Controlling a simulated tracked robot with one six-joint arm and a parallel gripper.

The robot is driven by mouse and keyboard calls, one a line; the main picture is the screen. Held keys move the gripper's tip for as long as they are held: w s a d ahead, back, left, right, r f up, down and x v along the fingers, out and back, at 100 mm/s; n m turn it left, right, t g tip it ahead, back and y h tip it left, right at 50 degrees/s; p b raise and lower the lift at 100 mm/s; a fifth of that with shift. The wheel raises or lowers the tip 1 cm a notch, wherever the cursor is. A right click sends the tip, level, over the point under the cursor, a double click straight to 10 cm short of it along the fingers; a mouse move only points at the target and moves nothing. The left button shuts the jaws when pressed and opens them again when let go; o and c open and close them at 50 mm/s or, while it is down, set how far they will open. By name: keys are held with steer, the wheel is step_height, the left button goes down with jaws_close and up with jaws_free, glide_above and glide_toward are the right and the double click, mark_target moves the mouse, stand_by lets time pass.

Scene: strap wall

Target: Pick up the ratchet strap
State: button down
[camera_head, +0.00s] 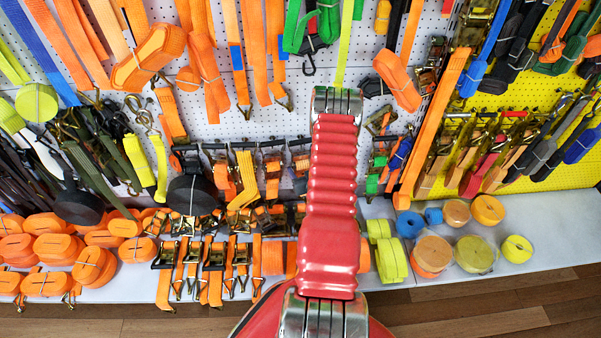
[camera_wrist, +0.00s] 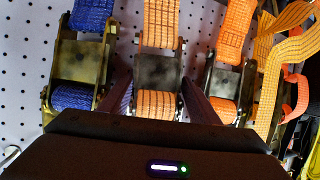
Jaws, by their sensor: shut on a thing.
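In the wrist view, a ratchet strap (camera_wrist: 157,68) with a dark metal buckle and orange checked webbing hangs upright in the middle, in front of a white pegboard. My gripper (camera_wrist: 157,92) has one dark finger on each side of this buckle and is shut on it. The lower orange webbing shows between the fingers. The gripper body hides what is below. In the head view my red arm reaches up to the wall and hides the gripper and the held strap.
A blue ratchet strap (camera_wrist: 78,70) hangs close on the left and another orange ratchet strap (camera_wrist: 228,78) close on the right. In the head view, a white shelf (camera_head: 515,280) below holds several strap rolls. A yellow pegboard (camera_head: 560,85) is at the right.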

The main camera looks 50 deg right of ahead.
mark_target(303, 165)
steer(key=shift+r, duration=0.25)
steer(key=shift+r, duration=1.65)
steer(key=s+a, duration=1)
steer(key=s, duration=0.5)
steer(key=shift+f, duration=0.1)
